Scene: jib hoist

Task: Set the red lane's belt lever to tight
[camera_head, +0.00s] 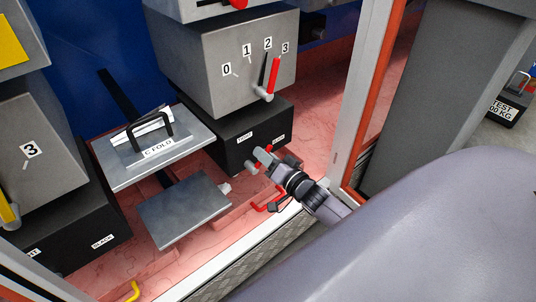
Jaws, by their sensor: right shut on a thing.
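The red lane's black box (221,150) stands below the grey dial housing and bears two small labels, too small to read surely. Its belt lever (252,168) is at the front of the box, with a pale hub and a red part partly hidden by my gripper. My right gripper (264,158) reaches in from the lower right and is shut at the lever, below the right label. The exact angle of the lever is hard to tell. My left gripper is not in view.
A plate marked C FOLD (112,172) and a lower grey plate (184,212) lie left. A red handle (267,206) sits below my gripper. A post (356,100) stands right.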

